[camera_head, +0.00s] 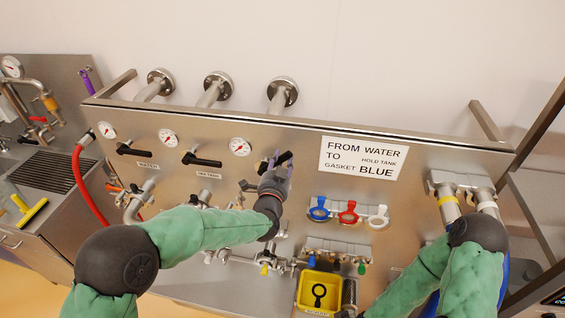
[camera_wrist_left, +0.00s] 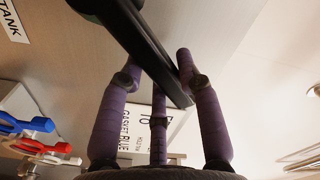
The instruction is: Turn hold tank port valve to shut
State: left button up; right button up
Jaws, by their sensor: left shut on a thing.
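The hold tank port valve has a black lever handle (camera_head: 284,158), the rightmost of three on the steel panel. In the left wrist view the handle (camera_wrist_left: 150,45) is a long dark bar running from upper left down to the right. A label ending in "TANK" (camera_wrist_left: 12,22) shows near it. My left gripper (camera_head: 274,164) is at this handle, its purple fingers (camera_wrist_left: 158,85) on both sides of the bar, shut on it. In the head view the gripper covers part of the handle and its pivot. My right arm shows at the right; its gripper is out of view.
Two other black levers, left (camera_head: 133,150) and middle (camera_head: 202,159), sit left of my gripper below gauges. A sign (camera_head: 362,158) is to the right. Blue, red and white hose caps (camera_head: 348,212) hang below it. A yellow box (camera_head: 319,292) is lower down.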

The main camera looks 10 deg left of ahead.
pick_arm(q)
jog(key=m, duration=0.1)
jog(key=d+f+m, duration=0.1)
jog(key=m, duration=0.2)
jog(key=shift+w+d+f, duration=0.1)
jog(key=shift+d+f, duration=0.05)
jog(key=shift+f, duration=0.15)
jog(key=f+m, duration=0.1)
jog(key=m, duration=0.1)
jog(key=f+m+b, duration=0.1)
jog(key=f+m, duration=0.1)
jog(key=shift+d+f, duration=0.1)
jog(key=shift+d, duration=0.1)
jog(key=o, duration=0.9)
jog(key=shift+f+m, duration=0.1)
jog(key=shift+m, duration=0.3)
jog(key=shift+d, duration=0.1)
jog(key=shift+f, duration=0.15)
jog(key=s+p, duration=0.1)
jog(key=s, duration=0.8)
jog(key=shift+s+f+p, duration=0.15)
jog(key=shift+p, duration=0.25)
